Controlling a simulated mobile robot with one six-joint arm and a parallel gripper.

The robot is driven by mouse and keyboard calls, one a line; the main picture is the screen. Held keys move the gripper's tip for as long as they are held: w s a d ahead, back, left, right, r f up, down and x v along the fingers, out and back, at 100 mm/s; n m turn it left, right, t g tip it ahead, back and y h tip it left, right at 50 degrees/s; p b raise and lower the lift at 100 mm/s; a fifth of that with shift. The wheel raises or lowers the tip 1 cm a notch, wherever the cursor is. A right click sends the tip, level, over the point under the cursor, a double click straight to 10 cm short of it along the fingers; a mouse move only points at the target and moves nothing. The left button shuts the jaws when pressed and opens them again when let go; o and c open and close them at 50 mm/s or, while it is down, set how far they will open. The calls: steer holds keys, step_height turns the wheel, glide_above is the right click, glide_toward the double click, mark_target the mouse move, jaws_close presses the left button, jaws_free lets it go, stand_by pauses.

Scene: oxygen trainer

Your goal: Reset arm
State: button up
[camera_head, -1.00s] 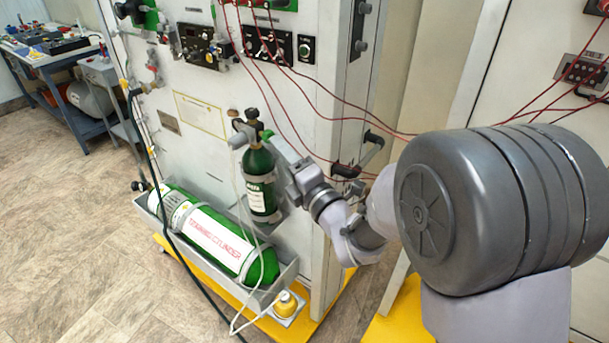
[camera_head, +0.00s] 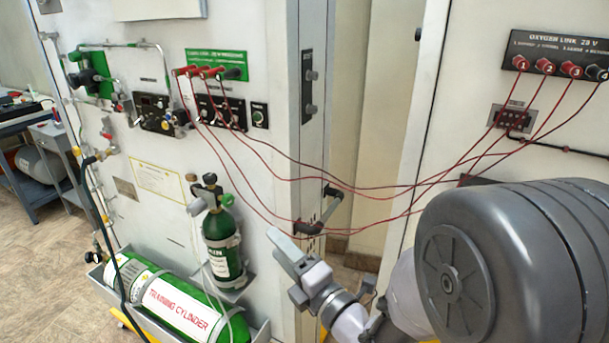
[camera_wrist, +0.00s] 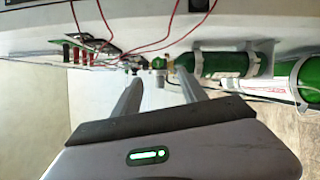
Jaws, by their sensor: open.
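My gripper (camera_head: 280,246) is in front of the white panel's right edge, to the right of the small green cylinder (camera_head: 222,258). In the wrist view my gripper (camera_wrist: 158,90) shows two grey fingers set apart, with nothing between them. The small cylinder stands upright in a bracket on the panel, with a dark valve on top. In the wrist view it lies sideways (camera_wrist: 220,64), beyond the fingers. My grey arm reaches in from the lower right of the head view.
A large green training cylinder (camera_head: 180,306) lies in a tray below. Red cables (camera_head: 350,187) hang between the green socket block (camera_head: 216,65) and the oxygen link panel (camera_head: 560,55). A black handle (camera_head: 325,208) sticks out behind my gripper.

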steer(key=w+d+r+m+t+h, duration=0.1)
steer(key=w+d+r+m+h, duration=0.15)
steer(key=d+m+h, duration=0.6)
steer(key=s+d+m+g+h, duration=0.3)
steer(key=s+d+m, duration=0.2)
steer(key=d+m, duration=0.65)
steer(key=s+a+f+m+g, duration=0.1)
steer(key=s+m+g, duration=0.5)
steer(key=s+m, duration=0.7)
steer(key=s+f, duration=0.1)
steer(key=s, duration=0.5)
steer(key=shift+a+f+y, duration=0.15)
steer(key=shift+y, duration=0.2)
steer(key=shift+o, duration=0.2)
